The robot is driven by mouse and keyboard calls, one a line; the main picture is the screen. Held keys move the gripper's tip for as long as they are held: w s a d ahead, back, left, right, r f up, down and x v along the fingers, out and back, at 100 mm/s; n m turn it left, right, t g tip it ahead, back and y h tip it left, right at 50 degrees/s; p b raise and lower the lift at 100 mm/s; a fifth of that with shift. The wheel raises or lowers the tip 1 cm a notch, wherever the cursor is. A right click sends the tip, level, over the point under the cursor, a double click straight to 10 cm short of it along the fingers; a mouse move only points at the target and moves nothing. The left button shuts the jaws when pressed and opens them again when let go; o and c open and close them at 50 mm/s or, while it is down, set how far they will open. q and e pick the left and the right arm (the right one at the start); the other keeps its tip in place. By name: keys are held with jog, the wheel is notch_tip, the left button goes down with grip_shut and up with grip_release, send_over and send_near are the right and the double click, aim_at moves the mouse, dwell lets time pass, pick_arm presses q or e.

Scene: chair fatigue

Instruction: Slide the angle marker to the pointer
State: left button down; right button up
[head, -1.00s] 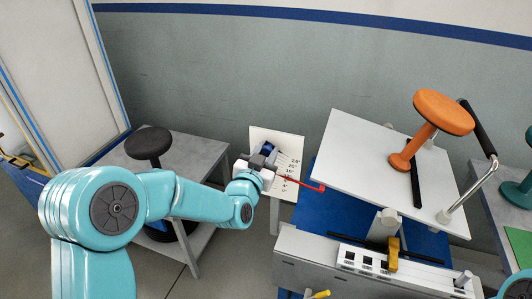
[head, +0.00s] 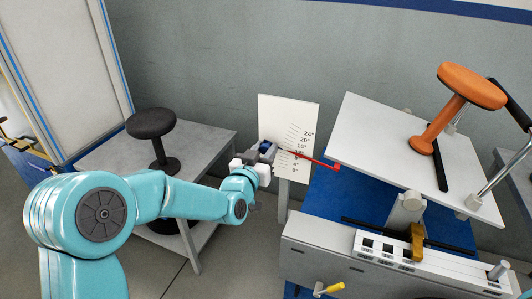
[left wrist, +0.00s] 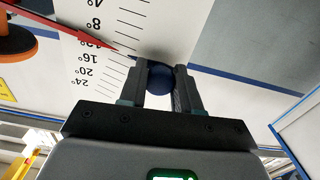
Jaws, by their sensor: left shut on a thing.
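The angle scale is a white upright board (head: 285,108) with black ticks and degree numbers. A red pointer (head: 322,162) reaches across to it from the tilting plate; in the left wrist view the pointer (left wrist: 95,30) ends in a tip near the 12° label. The angle marker is a small blue piece (left wrist: 160,78) at the board's edge, near the 16° level, slightly apart from the pointer's tip. My left gripper (left wrist: 162,85) is shut on it, one finger on each side. In the head view the gripper (head: 267,152) partly hides the marker. My right gripper is out of view.
A tilted white plate (head: 375,135) carries an orange stool (head: 455,105) with a black bar beside it. A blue base (head: 345,205) and a grey beam with a yellow clamp (head: 418,243) stand in front. A black stool (head: 152,125) stands on a grey table at the left.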

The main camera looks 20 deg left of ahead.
pick_arm(q)
jog(key=c, duration=0.8)
grip_release()
jog(key=shift+s, duration=0.1)
jog(key=s, duration=0.5)
jog(key=s+b, duration=0.1)
jog(key=s, duration=0.4)
jog(key=s+b, duration=0.1)
jog(key=s, duration=0.5)
jog(key=shift+a, duration=0.25)
